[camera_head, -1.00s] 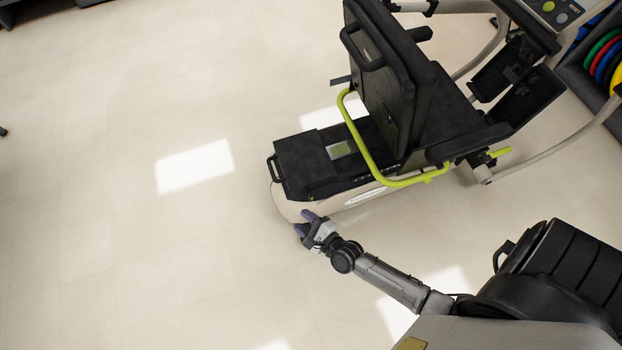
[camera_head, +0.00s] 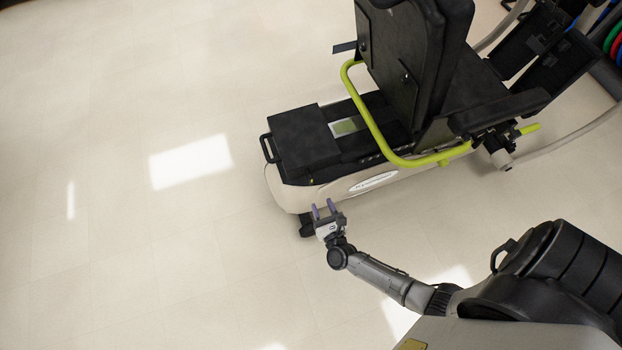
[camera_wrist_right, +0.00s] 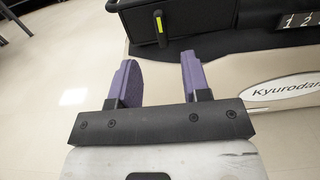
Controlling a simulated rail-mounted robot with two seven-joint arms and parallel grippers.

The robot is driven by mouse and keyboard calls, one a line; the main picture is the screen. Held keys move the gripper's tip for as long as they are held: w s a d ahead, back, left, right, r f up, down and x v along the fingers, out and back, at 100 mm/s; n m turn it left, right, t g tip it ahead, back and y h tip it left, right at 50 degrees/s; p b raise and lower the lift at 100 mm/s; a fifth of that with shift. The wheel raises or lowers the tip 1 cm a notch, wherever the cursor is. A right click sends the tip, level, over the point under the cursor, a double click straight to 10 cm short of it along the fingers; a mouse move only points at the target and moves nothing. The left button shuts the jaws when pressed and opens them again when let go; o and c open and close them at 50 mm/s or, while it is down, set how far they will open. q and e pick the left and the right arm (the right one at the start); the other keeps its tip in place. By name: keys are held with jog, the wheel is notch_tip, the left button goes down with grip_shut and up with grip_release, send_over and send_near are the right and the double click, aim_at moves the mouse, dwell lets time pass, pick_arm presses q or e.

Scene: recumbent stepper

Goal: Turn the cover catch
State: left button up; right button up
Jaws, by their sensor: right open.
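The black rear cover (camera_head: 304,138) sits on the beige base of the recumbent stepper. In the right wrist view, a small dark catch with a yellow-green stripe (camera_wrist_right: 158,24) stands upright on the near side of the cover (camera_wrist_right: 200,18). My left gripper is not in view.
The yellow-green frame tube (camera_head: 375,130) and black seat (camera_head: 415,60) rise to the right of the cover. A black handle (camera_head: 267,148) juts from the cover's left end. The floor (camera_head: 130,230) on the left is clear.

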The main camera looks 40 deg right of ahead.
aim_at(312, 181)
jog(key=b+x, duration=0.2)
jog(key=x, duration=0.7)
jog(key=shift+x, duration=1)
jog(key=shift+c, duration=0.2)
grip_shut()
